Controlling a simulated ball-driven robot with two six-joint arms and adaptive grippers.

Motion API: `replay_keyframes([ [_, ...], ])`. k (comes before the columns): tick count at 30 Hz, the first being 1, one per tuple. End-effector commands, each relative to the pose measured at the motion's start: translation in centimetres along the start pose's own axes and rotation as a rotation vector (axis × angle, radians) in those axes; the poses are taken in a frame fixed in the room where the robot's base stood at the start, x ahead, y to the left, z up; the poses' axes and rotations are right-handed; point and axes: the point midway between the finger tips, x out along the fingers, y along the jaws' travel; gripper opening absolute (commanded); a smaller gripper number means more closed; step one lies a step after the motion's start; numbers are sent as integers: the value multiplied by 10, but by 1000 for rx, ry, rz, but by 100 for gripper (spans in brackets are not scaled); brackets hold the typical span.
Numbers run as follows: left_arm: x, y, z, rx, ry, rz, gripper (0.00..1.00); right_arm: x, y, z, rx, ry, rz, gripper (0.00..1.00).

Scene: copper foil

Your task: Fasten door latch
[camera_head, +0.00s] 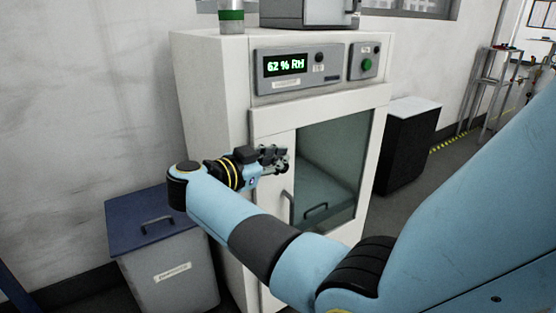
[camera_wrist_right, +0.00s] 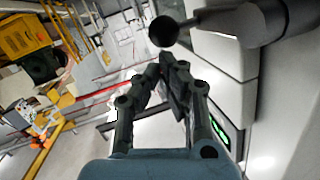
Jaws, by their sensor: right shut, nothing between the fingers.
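The white cabinet door (camera_head: 272,135) has a glass window and looks shut, flush with the cabinet front. The door latch shows in the right wrist view as a dark lever with a round black knob (camera_wrist_right: 163,32). In the head view my gripper largely hides it. My right gripper (camera_head: 283,160) is at the upper left part of the door, at the latch. In the right wrist view its fingers (camera_wrist_right: 172,72) are shut and empty, with the knob just beyond the tips. Whether they touch cannot be told. My left gripper is not in view.
A control panel (camera_head: 302,65) reading 62 % RH sits above the door. A door handle (camera_head: 288,206) is below my gripper. A blue-lidded bin (camera_head: 155,219) stands at left, and a black cabinet (camera_head: 405,148) at right. My right arm crosses in front of the door.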

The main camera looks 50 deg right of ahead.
Motion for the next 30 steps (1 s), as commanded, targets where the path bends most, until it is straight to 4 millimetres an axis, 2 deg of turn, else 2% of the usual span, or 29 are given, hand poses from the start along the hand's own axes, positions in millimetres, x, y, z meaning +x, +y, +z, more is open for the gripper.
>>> replay_keyframes([
  [12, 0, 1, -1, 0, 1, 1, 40, -12, -19, -70, 7, 0, 0, 0],
  [15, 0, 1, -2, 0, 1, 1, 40, -14, -22, -82, 4, 0, -1, 0],
  [21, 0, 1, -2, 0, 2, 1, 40, -16, -25, -92, 1, 0, 0, 0],
  [30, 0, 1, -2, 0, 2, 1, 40, -16, -25, -92, 1, 0, 0, 0],
])
